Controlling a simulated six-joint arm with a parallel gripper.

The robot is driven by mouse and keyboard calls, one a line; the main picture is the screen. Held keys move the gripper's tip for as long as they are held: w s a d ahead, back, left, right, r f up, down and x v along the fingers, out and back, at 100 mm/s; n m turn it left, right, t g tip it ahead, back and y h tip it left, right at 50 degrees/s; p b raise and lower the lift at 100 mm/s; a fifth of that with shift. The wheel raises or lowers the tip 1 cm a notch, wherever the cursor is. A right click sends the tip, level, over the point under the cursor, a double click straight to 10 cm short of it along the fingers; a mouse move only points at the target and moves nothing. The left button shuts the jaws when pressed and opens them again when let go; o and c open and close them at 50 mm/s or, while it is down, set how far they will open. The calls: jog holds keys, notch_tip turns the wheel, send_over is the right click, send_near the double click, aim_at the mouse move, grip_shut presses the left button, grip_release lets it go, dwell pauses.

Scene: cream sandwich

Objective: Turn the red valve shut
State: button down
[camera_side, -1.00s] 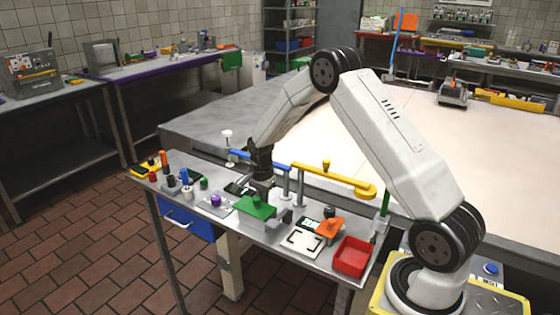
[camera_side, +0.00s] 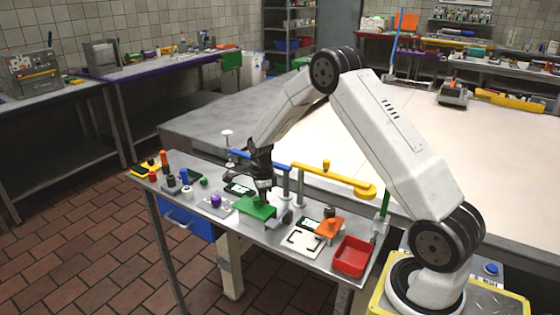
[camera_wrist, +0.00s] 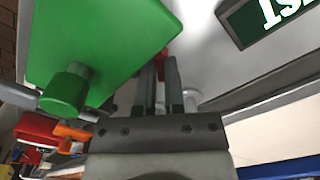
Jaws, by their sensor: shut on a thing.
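My gripper (camera_wrist: 163,72) points down over the workbench; in the side view its end (camera_side: 263,188) is just behind the green block. In the wrist view its two fingers are close together, shut on a small red part (camera_wrist: 162,58) at their tips, which looks like the red valve. Most of the valve is hidden by the fingers and by the green block. I cannot make out the valve in the side view, nor how far it is turned.
The green block (camera_side: 258,209) is right beside my fingers; its green knob (camera_wrist: 64,92) shows in the wrist view. A dark display (camera_wrist: 265,18) is close on the other side. Blue (camera_side: 262,158) and yellow (camera_side: 345,181) pipes run behind. A red tray (camera_side: 352,256) is at bench right.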

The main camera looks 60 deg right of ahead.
jog(key=m, duration=0.5)
jog(key=shift+m, duration=2.5)
jog(key=c, duration=0.7)
grip_release()
jog(key=shift+n, duration=0.3)
